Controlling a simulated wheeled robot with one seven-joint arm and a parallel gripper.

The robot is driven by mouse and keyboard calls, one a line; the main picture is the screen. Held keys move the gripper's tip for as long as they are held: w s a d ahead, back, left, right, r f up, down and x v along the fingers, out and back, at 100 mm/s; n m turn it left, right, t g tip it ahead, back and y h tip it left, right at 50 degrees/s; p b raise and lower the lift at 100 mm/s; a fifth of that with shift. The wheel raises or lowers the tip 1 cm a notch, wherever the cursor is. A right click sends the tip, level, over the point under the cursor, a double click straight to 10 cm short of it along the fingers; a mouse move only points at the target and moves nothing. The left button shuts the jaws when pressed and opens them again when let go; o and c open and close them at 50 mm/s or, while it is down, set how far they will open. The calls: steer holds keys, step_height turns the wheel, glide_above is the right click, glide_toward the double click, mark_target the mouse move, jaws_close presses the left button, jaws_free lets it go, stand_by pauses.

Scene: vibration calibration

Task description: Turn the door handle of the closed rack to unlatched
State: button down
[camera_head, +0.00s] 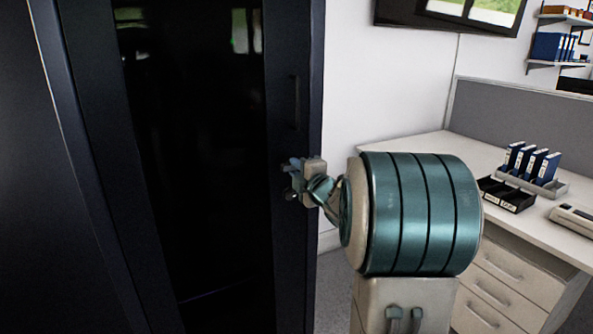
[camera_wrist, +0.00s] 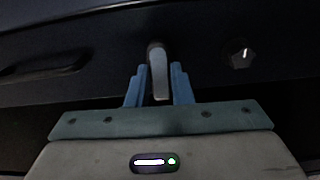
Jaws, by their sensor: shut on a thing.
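The closed rack (camera_head: 200,180) is a tall black cabinet with a dark glass panel, on the left of the head view. Its grey door handle (camera_wrist: 157,62) shows in the wrist view between the two blue fingers of my gripper (camera_wrist: 160,84). The fingers are shut on the handle, one on each side. The handle points straight toward the wrist camera's lower edge. In the head view my gripper (camera_head: 293,172) is at the right edge of the rack door, and it hides the handle there.
A small knob (camera_wrist: 241,56) sits right of the handle, and a recessed grip (camera_wrist: 44,68) lies left of it on the door. A white desk (camera_head: 425,150) with blue binders (camera_head: 532,162) and drawers stands to the right. A wall screen (camera_head: 450,14) hangs above.

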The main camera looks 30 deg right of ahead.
steer(key=shift+m+p, duration=2.55)
steer(key=shift+m, duration=6.15)
steer(key=c, duration=1.3)
jaws_free()
